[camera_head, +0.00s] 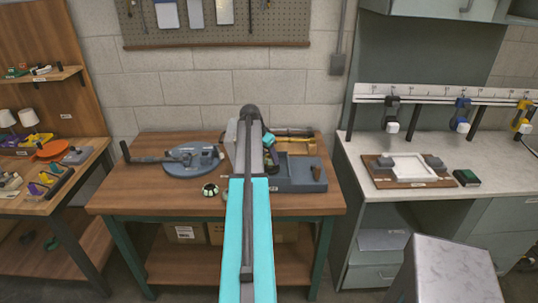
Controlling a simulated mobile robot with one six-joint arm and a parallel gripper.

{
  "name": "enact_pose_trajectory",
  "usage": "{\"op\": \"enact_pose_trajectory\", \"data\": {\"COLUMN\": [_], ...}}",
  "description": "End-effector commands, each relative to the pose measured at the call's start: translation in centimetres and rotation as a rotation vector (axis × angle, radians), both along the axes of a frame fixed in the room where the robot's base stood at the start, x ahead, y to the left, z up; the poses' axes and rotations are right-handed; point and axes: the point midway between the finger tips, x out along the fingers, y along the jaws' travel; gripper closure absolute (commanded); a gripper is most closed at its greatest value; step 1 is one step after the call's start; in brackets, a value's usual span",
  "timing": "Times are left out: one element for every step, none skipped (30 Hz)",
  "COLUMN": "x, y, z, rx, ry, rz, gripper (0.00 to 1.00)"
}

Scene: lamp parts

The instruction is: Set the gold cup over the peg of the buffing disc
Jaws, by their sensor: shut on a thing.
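My arm reaches away from me over the middle table, and its links cover much of the middle of the view. My gripper (274,139) is at the far side, small and partly hidden behind the arm. The fingertips are too small to make out. I cannot pick out the buffing disc or its peg with certainty. A round blue-grey disc-shaped fixture (186,166) with a dark bar lies left of the arm, apart from the gold piece.
A small black, white and green round thing (210,190) lies near the front edge. Left table (93,153) and right bench (350,148) hold other parts. The middle table's front left is clear.

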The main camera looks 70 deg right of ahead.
Motion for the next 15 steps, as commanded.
{"op": "enact_pose_trajectory", "data": {"x": [0.0, 0.0, 0.0, 0.0, 0.0, -0.1, -0.1, -0.1, -0.1, -0.1, -0.1, -0.1, -0.1, -0.1, -0.1], "y": [0.0, 0.0, 0.0, 0.0, 0.0, 0.0, 0.0, 0.0, 0.0, 0.0, 0.0, 0.0, 0.0, 0.0, 0.0], "z": [-0.6, -0.8, -1.1, -1.2, -1.4, -1.6, -1.7, -1.8, -2.0, -2.1, -2.1, -2.2, -2.2, -2.3, -2.3], "rx": [0.000, 0.000, 0.000, 0.000, 0.000, 0.000, 0.000, 0.000, 0.000, 0.000, 0.000, 0.000, 0.000, 0.000, 0.000], "ry": [0.000, 0.000, 0.000, 0.000, 0.000, 0.000, 0.000, 0.000, 0.000, 0.000, 0.000, 0.000, 0.000, 0.000, 0.000], "rz": [0.000, 0.000, -0.001, -0.001, -0.001, -0.001, -0.001, -0.001, -0.001, -0.001, -0.001, -0.001, -0.001, -0.001, -0.001], "gripper": [0.71, 0.71, 0.71, 0.71, 0.71, 0.71, 0.71, 0.71, 0.71, 0.71, 0.71, 0.71, 0.71, 0.71, 0.71]}}
